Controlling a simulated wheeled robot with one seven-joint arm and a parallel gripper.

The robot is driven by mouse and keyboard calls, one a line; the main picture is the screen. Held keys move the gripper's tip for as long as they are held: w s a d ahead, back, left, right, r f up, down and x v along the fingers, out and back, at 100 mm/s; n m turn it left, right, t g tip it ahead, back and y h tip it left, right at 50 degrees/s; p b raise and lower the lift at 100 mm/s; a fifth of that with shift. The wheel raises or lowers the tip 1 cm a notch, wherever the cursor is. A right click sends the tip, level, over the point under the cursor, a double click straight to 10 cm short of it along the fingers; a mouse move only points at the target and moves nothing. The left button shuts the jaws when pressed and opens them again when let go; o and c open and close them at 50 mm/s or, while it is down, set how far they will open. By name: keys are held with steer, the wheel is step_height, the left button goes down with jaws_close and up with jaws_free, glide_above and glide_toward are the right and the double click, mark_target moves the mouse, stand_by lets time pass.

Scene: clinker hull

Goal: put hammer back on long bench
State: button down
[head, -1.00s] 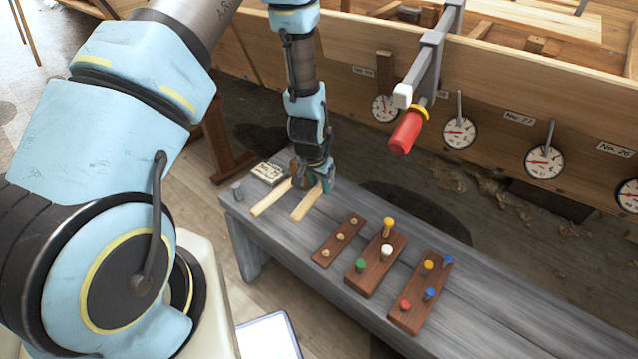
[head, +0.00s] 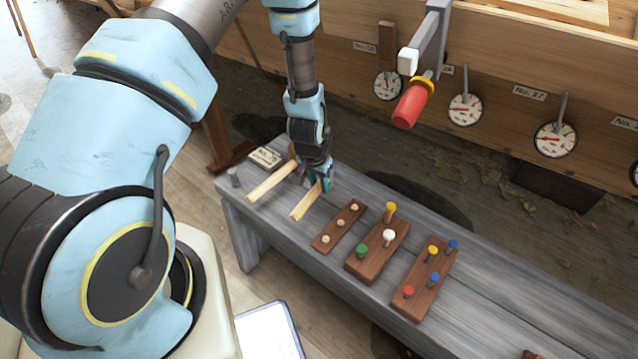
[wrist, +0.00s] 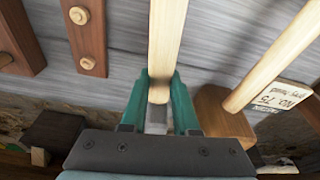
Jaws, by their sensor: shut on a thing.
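My gripper (head: 322,184) is shut on the hammer (head: 306,203), just behind its pale wooden handle's start, over the far-left end of the long grey bench (head: 250,215). In the wrist view the teal fingers (wrist: 160,108) close around the hammer's pale handle (wrist: 167,45), with a grey metal part between them. The hammer's head is mostly hidden by the gripper. Whether the hammer touches the bench I cannot tell.
A wooden mallet (head: 270,183) lies left of the hammer, beside a small label card (head: 265,157). Three brown peg boards (head: 338,228) sit to the right. A red-handled clamp (head: 410,103) juts from the planked hull (head: 500,75) behind, with dial gauges.

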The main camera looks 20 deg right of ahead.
steer(key=shift+f+b, duration=0.3)
steer(key=shift+f, duration=0.15)
steer(key=c, duration=0.6)
jaws_free()
steer(key=shift+w+d+p+v, duration=0.15)
steer(key=shift+d+p+v, duration=0.1)
steer(key=shift+p+v, duration=0.9)
steer(key=shift+w+d+p+v, duration=0.2)
steer(key=shift+p+v, duration=0.5)
steer(key=shift+v, duration=0.75)
steer(key=shift+w+d+p+v, duration=0.1)
steer(key=shift+d+p+v, duration=0.15)
steer(key=shift+p+v, duration=0.9)
steer(key=shift+r, duration=0.35)
